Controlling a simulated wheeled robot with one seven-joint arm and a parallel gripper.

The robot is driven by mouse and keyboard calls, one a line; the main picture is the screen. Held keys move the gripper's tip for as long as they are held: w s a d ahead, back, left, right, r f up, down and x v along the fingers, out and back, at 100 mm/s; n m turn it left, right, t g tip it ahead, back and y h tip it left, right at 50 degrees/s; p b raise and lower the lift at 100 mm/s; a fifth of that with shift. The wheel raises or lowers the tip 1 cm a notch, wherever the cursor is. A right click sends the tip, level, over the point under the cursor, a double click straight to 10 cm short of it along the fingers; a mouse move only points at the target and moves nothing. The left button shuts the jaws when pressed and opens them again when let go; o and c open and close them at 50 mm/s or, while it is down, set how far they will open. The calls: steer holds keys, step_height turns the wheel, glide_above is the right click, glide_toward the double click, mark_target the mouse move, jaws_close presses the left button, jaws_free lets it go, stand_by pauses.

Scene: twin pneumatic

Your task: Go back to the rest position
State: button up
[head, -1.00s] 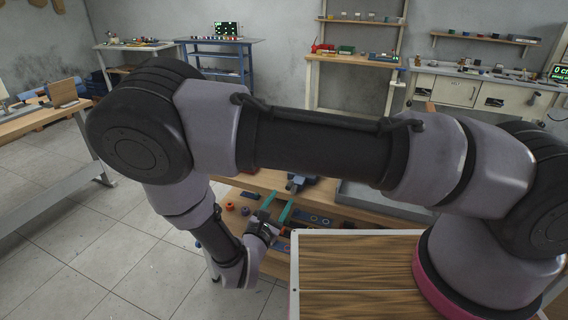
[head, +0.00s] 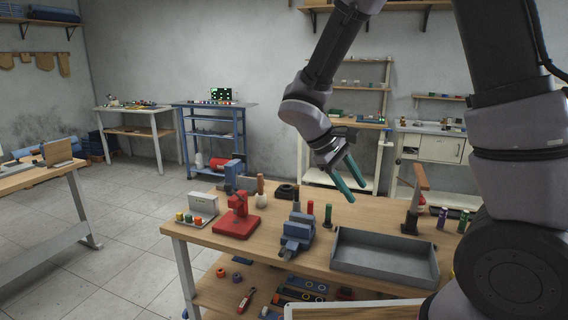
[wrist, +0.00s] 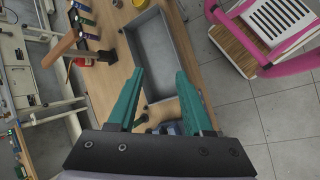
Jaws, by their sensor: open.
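My gripper (head: 347,179) has two green fingers, spread apart with nothing between them. In the head view it hangs in the air above the back of the wooden workbench (head: 200,234), over the area of the blue vise (head: 297,236) and the grey tray (head: 385,262). My arm rises on the right side of the picture and reaches across to the left and down. In the wrist view the open fingers (wrist: 160,97) point towards the bench, with the grey tray (wrist: 163,50) beyond them.
On the bench stand a red press (head: 238,215), a green cylinder (head: 328,212), a hammer on a stand (head: 415,200) and several cans. A lower shelf (head: 215,290) carries small parts. A blue trolley (head: 212,140) stands behind.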

steer(key=s+d+r+m+t+y, duration=0.3)
steer(key=r+m, duration=0.3)
steer(key=r, duration=0.4)
steer(key=s+d+r+m+t+y, duration=0.3)
steer(key=s+d+r+m+y, duration=0.2)
steer(key=r, duration=0.5)
steer(key=shift+s+d+r+m+t+y, duration=0.15)
steer(key=shift+d+m+t+y, duration=0.05)
steer(key=shift+m+t+y, duration=0.25)
stand_by(0.9)
